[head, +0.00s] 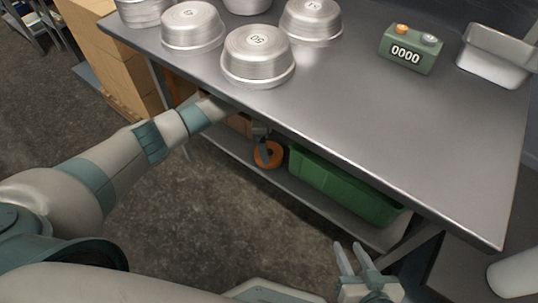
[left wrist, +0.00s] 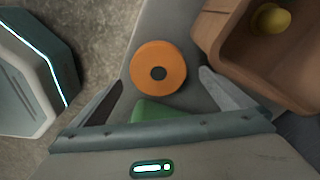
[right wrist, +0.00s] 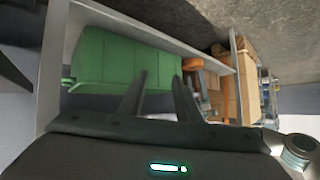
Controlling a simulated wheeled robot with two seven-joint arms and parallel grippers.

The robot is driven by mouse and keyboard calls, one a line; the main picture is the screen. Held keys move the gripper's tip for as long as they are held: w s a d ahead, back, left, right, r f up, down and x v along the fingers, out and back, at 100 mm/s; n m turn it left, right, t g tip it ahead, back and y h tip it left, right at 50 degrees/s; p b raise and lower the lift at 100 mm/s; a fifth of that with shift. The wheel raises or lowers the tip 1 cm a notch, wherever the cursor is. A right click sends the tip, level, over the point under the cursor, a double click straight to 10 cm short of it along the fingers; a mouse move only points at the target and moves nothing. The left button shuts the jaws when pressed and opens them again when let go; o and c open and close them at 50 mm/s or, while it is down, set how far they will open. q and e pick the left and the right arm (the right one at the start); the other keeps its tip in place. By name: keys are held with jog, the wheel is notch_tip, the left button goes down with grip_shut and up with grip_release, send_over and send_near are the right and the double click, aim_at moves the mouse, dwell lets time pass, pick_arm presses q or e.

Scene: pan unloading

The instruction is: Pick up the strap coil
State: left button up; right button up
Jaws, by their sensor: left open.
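The strap coil is an orange ring (head: 277,156) on the lower shelf under the table. In the left wrist view the coil (left wrist: 158,53) lies flat, its dark centre hole facing the camera. My left gripper (head: 263,146) reaches under the table edge, over the coil. Its two fingers are apart, one on each side of the coil in the left wrist view; I cannot tell how far above it they are. My right gripper (head: 354,254) is open and empty in front of the table. An orange thing (right wrist: 192,63), likely the coil, shows in the right wrist view.
A green bin (head: 340,187) stands on the shelf right of the coil. A brown box (left wrist: 215,35) with a yellow object (left wrist: 270,20) is on its other side. The table top (head: 390,125) overhangs, carrying metal pans (head: 258,68) and a counter (head: 410,48).

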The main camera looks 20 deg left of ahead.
aim_at(269, 152)
pick_arm(q)
jog(key=f, duration=0.3)
jog(key=shift+s+d+f+b, duration=0.1)
jog(key=shift+s+d+b, duration=0.05)
jog(key=shift+d+b, duration=0.2)
jog(key=shift+f, duration=0.65)
pick_arm(e)
jog(key=r+t, duration=0.1)
jog(key=w+a+r, duration=0.1)
jog(key=w+r+t, duration=0.1)
jog(key=shift+a+r+t+y, duration=0.25)
jog(key=shift+t+y, duration=0.05)
jog(key=shift+y, duration=0.1)
pick_arm(q)
jog(key=c, duration=1.2)
